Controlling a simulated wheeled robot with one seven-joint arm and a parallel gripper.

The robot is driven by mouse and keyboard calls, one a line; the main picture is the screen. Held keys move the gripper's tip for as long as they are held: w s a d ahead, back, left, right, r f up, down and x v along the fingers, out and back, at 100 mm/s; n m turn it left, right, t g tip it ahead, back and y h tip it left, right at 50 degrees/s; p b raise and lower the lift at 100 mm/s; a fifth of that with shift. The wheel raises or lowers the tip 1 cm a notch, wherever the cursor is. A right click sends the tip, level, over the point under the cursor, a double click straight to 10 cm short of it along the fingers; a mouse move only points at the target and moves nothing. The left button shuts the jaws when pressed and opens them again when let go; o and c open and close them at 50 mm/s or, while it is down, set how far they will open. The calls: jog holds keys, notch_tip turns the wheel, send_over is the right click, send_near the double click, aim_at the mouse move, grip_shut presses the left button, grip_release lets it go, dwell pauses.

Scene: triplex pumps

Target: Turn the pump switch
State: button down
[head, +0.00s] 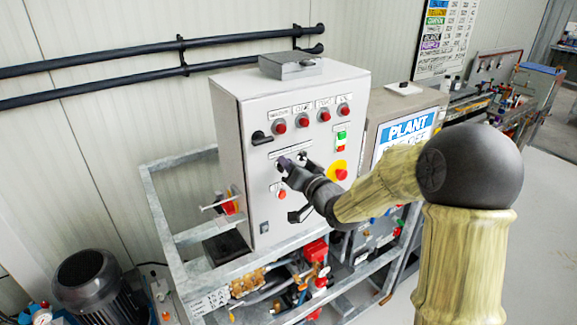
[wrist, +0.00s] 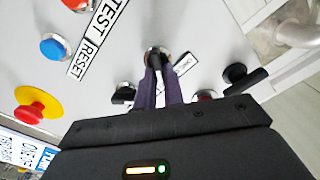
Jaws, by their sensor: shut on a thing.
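The grey control cabinet (head: 234,158) carries the switches on its front panel. In the wrist view, a small round switch with a metal ring (wrist: 153,51) sits between the tips of my gripper (wrist: 158,66). The two purple fingers are shut on its knob and hide most of it, and its label cannot be read. In the head view, my gripper (head: 286,166) reaches the panel's middle from the right and hides the switch there. Another black switch (wrist: 124,93) lies just left of the fingers in the wrist view.
A red and yellow emergency stop (head: 339,171) is close to the right of my gripper. Red lamps (head: 303,122) line the panel's top. A black handle (head: 261,138) juts out at the left; the wrist view shows a black lever (wrist: 245,79). A metal frame (head: 165,212) surrounds the cabinet's base.

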jog(key=shift+d+f+m, duration=0.1)
jog(key=shift+m, duration=1)
jog(key=c, duration=1.5)
grip_release()
jog(key=b+v, duration=0.4)
jog(key=v, duration=1.3)
jog(key=shift+d+b, duration=0.2)
jog(key=shift+b, duration=0.1)
jog(key=shift+s, duration=0.1)
